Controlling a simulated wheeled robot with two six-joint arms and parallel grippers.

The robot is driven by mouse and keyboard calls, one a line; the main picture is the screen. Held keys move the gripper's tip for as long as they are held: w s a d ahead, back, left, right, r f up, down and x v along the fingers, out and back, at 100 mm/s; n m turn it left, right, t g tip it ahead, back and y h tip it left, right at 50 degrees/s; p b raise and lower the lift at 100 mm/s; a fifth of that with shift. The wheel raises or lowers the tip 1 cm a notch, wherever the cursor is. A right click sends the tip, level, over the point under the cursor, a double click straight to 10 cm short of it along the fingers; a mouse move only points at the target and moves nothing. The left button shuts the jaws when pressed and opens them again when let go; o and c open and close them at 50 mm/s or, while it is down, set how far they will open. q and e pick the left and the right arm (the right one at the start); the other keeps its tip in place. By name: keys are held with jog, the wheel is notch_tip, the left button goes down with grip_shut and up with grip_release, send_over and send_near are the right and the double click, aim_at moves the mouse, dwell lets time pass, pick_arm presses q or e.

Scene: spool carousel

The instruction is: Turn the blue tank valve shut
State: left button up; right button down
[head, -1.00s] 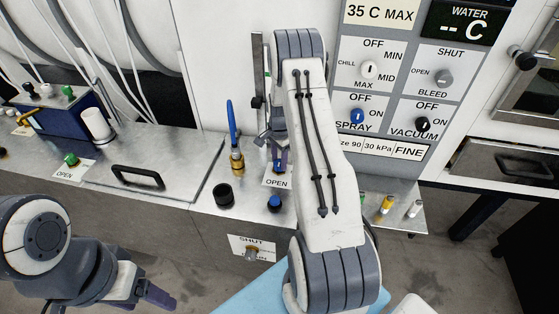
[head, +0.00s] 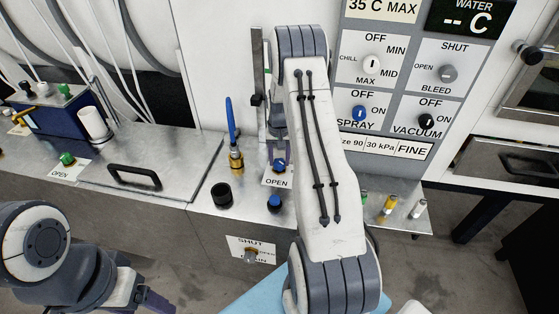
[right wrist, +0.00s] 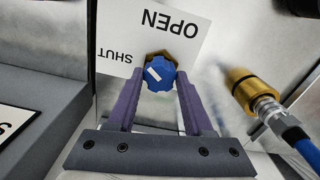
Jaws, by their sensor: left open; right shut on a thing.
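The blue tank valve knob (head: 279,166) stands on the metal bench by a white label (head: 273,182) reading OPEN. In the right wrist view the knob (right wrist: 160,73) has a white mark slanting to the upper left, and its label (right wrist: 150,35) reads OPEN above and SHUT to the left. My right gripper (right wrist: 160,88) is shut on the knob, one purple finger on each side. In the head view my right arm comes down in front of the panel and partly hides this gripper (head: 280,152). My left gripper (head: 155,300) is open and empty at the lower left, cut by the frame edge.
A brass fitting with a blue hose (head: 236,155) stands left of the knob. A black cap (head: 222,194) and another blue-topped knob (head: 274,203) are nearer the front edge. A drain valve (head: 250,254) sits on the bench front. A control panel (head: 400,75) rises behind.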

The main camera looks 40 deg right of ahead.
aim_at(279, 161)
jog(key=n, duration=0.3)
jog(key=shift+w+n+b, duration=0.1)
jog(key=shift+n+b, duration=0.2)
jog(key=shift+n, duration=1.7)
jog(key=shift+r, duration=0.1)
jog(key=shift+c, duration=1.5)
grip_release()
notch_tip(279, 161, up, 10)
jog(key=b, duration=0.2)
jog(key=shift+r, duration=0.2)
